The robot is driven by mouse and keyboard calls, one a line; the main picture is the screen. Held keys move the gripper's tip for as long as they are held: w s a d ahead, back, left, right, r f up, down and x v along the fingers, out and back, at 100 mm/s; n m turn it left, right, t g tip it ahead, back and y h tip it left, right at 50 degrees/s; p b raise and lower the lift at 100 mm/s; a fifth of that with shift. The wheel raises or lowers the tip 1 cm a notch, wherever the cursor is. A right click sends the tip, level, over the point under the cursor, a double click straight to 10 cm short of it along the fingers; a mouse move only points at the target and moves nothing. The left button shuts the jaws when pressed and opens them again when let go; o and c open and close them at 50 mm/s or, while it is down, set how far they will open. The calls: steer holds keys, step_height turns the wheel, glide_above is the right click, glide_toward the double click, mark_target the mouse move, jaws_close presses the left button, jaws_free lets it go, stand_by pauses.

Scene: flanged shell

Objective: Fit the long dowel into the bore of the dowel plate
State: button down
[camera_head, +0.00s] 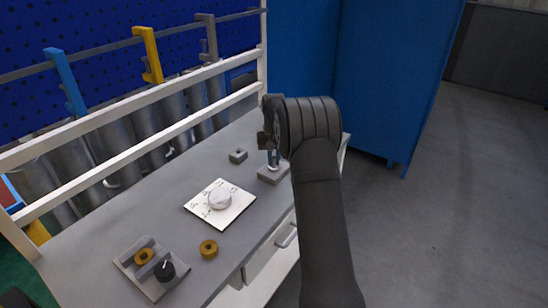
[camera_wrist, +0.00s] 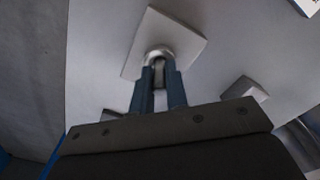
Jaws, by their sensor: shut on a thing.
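The dowel plate (camera_head: 268,177) is a grey square block near the right edge of the bench. It also shows in the wrist view (camera_wrist: 178,24), behind my fingertips. My gripper (camera_head: 272,162) points down over the plate, and its blue fingers (camera_wrist: 159,72) are shut on the long dowel (camera_wrist: 159,52). Only a pale, rounded metallic part of the dowel shows at the fingertips, over the middle of the plate. The fingers hide the rest of it and the bore. I cannot tell how deep the dowel sits.
A small grey block (camera_head: 238,156) with a hole stands left of the plate. A white rail (camera_head: 130,152) runs along the back. Bare bench lies between.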

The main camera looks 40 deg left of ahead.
mark_target(274, 156)
steer(key=shift+f, duration=0.1)
steer(key=c, duration=1.3)
jaws_free()
steer(key=shift+c, duration=0.2)
step_height(274, 156, up, 17)
steer(key=shift+r, duration=0.2)
step_height(274, 156, down, 18)
steer(key=shift+r, duration=0.45)
